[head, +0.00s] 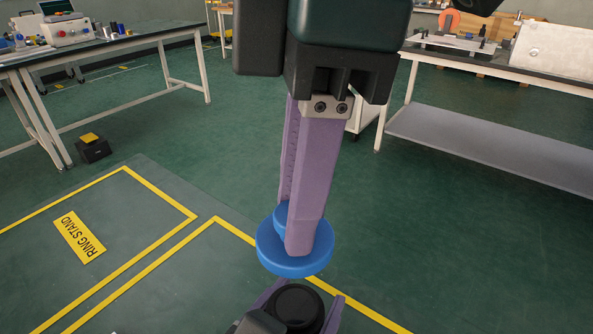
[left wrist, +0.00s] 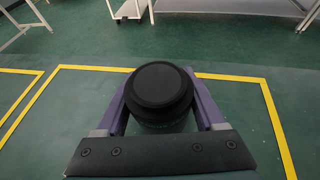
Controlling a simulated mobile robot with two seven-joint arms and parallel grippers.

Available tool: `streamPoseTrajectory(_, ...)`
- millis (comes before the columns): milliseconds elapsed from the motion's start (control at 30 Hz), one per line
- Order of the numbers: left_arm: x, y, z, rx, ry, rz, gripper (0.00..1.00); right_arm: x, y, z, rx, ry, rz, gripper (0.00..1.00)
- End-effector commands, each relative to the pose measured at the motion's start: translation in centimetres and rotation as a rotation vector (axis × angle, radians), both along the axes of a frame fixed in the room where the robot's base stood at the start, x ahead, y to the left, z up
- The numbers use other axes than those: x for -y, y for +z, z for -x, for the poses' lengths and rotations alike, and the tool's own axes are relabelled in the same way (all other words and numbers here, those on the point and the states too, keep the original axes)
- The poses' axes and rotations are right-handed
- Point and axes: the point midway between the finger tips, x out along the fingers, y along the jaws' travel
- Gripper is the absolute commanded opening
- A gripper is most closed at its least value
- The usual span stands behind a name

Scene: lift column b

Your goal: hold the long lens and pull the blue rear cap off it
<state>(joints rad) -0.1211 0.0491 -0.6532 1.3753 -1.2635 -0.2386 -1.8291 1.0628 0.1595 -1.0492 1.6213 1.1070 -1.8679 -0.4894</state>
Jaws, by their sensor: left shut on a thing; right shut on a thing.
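The long lens shows as a black round end (head: 297,304) at the bottom edge of the head view. In the left wrist view the lens (left wrist: 160,88) stands between two purple fingers, its flat dark end facing up. My left gripper (head: 304,298) is shut on the lens. My right gripper (head: 294,228) points down above it, its purple fingers shut on the blue rear cap (head: 277,256). The cap is a wide disc with a smaller raised middle. It appears apart from the lens, with a small gap in the picture. The lower lens body is mostly hidden.
A workbench (head: 130,42) with instruments stands at the left, and another bench (head: 500,65) with a lower shelf at the right. A floor sign reading "RING STAND" (head: 79,237) lies within yellow lines. The green floor around the grippers is clear.

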Motion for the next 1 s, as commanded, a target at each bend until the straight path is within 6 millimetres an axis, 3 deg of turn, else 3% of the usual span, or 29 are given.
streamPoseTrajectory(267,-0.07,-0.06,0.0,-0.002,0.002,-0.002,0.0,-0.03,0.28,0.01,0.0,0.001,-0.001,0.0)
streamPoseTrajectory(300,-0.08,-0.06,-0.01,-0.002,0.002,-0.002,0.75,-0.03,0.28,0.01,0.0,0.001,-0.001,0.0)
streamPoseTrajectory(500,-0.05,-0.05,0.0,-0.001,0.001,-0.001,0.98,-0.03,0.25,0.01,0.0,0.001,-0.001,0.0)
streamPoseTrajectory(1000,-0.25,0.07,0.34,0.0,0.001,-0.002,1.0,-0.02,0.23,0.01,0.0,0.0,0.0,0.0)
